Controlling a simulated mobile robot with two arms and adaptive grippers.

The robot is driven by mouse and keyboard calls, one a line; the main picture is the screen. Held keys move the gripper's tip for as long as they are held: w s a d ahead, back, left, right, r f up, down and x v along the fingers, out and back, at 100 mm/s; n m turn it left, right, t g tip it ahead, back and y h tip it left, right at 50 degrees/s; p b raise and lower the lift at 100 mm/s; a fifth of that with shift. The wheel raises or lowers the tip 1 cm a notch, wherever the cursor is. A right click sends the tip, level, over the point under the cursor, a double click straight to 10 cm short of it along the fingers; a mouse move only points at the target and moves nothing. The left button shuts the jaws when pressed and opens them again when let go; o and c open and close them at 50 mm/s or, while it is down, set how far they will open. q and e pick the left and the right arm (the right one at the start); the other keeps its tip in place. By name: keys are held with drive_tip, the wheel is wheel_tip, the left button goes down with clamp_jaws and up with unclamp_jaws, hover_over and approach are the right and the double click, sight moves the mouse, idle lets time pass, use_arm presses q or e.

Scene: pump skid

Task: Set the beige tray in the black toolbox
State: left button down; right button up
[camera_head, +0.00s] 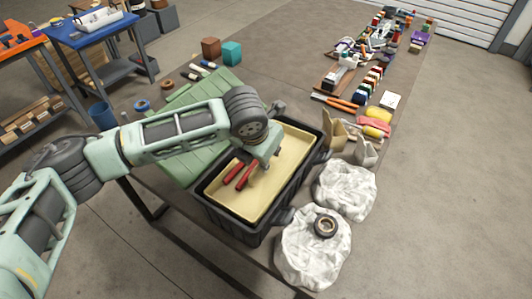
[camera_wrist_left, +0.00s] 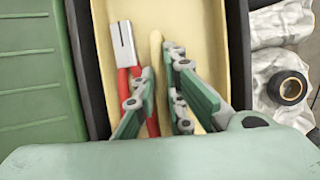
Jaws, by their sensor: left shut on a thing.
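The beige tray (camera_head: 236,207) sits inside the black toolbox (camera_head: 228,226), within its walls. Whether it rests fully down cannot be told. Red-handled pliers (camera_head: 240,177) lie in the tray; their grey jaws also show in the left wrist view (camera_wrist_left: 123,45). My left gripper (camera_head: 258,166) reaches down into the tray from above. In the left wrist view its fingers (camera_wrist_left: 158,72) are closed about a raised beige ridge (camera_wrist_left: 156,42) of the tray, beside the pliers. The fingertips are hidden in the head view. My right gripper is not in view.
A green lid-like panel (camera_head: 215,88) lies left of the toolbox. White crumpled bags (camera_head: 345,190) stand close on its right, one carrying a dark tape roll (camera_head: 326,226). Cardboard pieces (camera_head: 340,131) stand behind them. Small items crowd the table's far right; its middle (camera_head: 285,65) is clear.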

use_arm(q)
drive_tip(key=shift+f, duration=0.3)
drive_tip(key=c, duration=1.7)
unclamp_jaws()
drive_tip(key=shift+c, duration=0.2)
drive_tip(key=v, duration=1.2)
